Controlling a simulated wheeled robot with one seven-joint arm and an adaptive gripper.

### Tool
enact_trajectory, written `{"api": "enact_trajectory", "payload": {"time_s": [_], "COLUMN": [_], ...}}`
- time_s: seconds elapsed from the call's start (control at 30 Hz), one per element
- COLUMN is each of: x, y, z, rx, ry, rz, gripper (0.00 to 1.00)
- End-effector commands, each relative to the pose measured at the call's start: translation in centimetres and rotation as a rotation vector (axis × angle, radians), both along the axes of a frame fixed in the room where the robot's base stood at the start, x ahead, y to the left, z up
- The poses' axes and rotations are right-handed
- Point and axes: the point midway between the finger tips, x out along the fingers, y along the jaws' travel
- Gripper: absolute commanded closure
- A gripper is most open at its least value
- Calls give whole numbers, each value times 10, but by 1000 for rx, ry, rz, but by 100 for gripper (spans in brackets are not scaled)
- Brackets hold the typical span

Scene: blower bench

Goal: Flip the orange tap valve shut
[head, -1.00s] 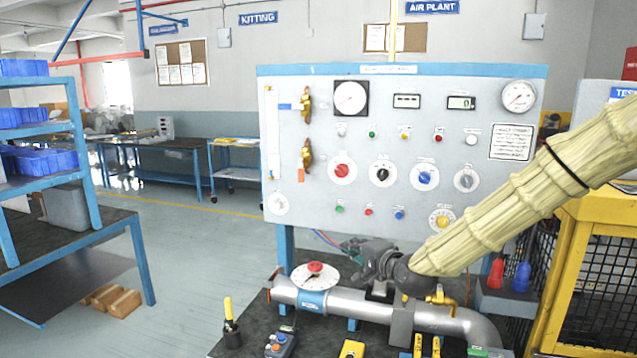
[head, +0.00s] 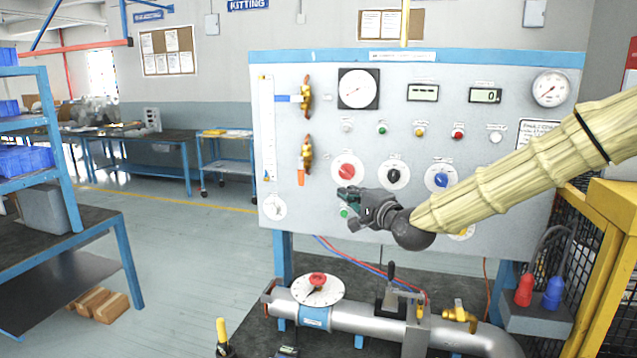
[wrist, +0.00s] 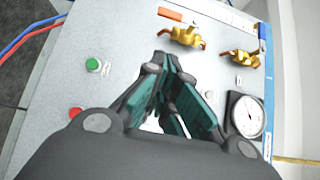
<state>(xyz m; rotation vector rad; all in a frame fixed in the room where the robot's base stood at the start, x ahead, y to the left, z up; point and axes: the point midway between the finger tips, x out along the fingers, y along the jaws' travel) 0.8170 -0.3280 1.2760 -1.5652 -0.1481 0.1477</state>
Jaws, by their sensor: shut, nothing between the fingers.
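The orange tap valve is the lower brass valve (head: 307,153) on the panel's left part. Its orange lever (head: 301,177) hangs down from it. In the wrist view the teal finger pads (wrist: 168,92) are together and hold nothing.
A similar brass valve (head: 307,95) with a blue lever (head: 288,98) pointing left sits above. A red knob (head: 346,169) and a green button (wrist: 93,65) are near my gripper. Below stands a grey pipe (head: 355,319) with a white handwheel disc (head: 327,292).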

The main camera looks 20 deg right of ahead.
Motion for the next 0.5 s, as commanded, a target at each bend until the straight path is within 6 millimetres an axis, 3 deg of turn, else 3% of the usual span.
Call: {"api": "enact_trajectory", "payload": {"time_s": [0.23, 0.5], "x": [14, 46], "y": [2, 10], "z": [1, 1], "rx": [-2, -3], "ry": [1, 1], "rz": [-1, 2], "gripper": [100, 100]}}
